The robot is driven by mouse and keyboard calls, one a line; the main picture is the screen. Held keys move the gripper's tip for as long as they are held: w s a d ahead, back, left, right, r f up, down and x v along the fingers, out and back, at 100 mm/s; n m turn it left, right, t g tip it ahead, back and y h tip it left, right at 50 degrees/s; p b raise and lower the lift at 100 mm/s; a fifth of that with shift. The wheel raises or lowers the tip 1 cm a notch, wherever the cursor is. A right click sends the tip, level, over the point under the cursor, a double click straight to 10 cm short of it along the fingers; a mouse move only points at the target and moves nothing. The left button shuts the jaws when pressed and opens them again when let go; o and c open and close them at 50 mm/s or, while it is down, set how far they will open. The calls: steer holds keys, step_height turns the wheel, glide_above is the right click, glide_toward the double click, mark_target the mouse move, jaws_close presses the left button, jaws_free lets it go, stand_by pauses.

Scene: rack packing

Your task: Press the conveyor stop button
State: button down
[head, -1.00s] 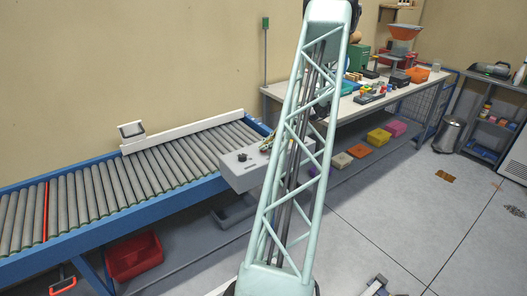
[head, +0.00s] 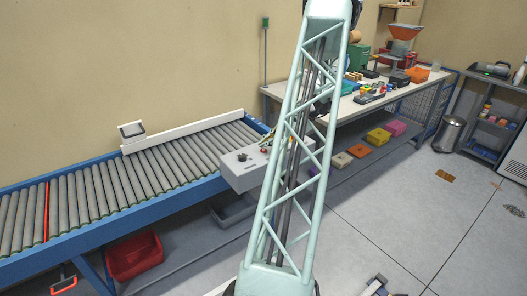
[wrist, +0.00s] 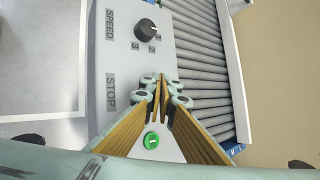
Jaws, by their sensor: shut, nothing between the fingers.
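The conveyor's grey control box (head: 240,178) stands at the near right end of the roller conveyor, partly behind my arm in the head view. In the wrist view its face (wrist: 115,55) carries a STOP label (wrist: 111,90). My gripper (wrist: 163,82) is shut and empty over the panel beside that label. Its fingers cover the spot level with the label, and no stop button shows there. A green button (wrist: 152,141) shows between the finger bases. In the head view my gripper (head: 267,142) is small, over the box's far part; contact cannot be told.
A black speed knob (wrist: 146,29) sits farther along the panel. The conveyor rollers (wrist: 199,58) run beside the box. A long workbench (head: 345,108) with many items stands behind my arm. A red bin (head: 135,257) lies under the conveyor.

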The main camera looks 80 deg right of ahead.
mark_target(264, 151)
steer(key=shift+r+p, duration=1)
steer(key=shift+r, duration=1.45)
steer(key=shift+w, duration=0.1)
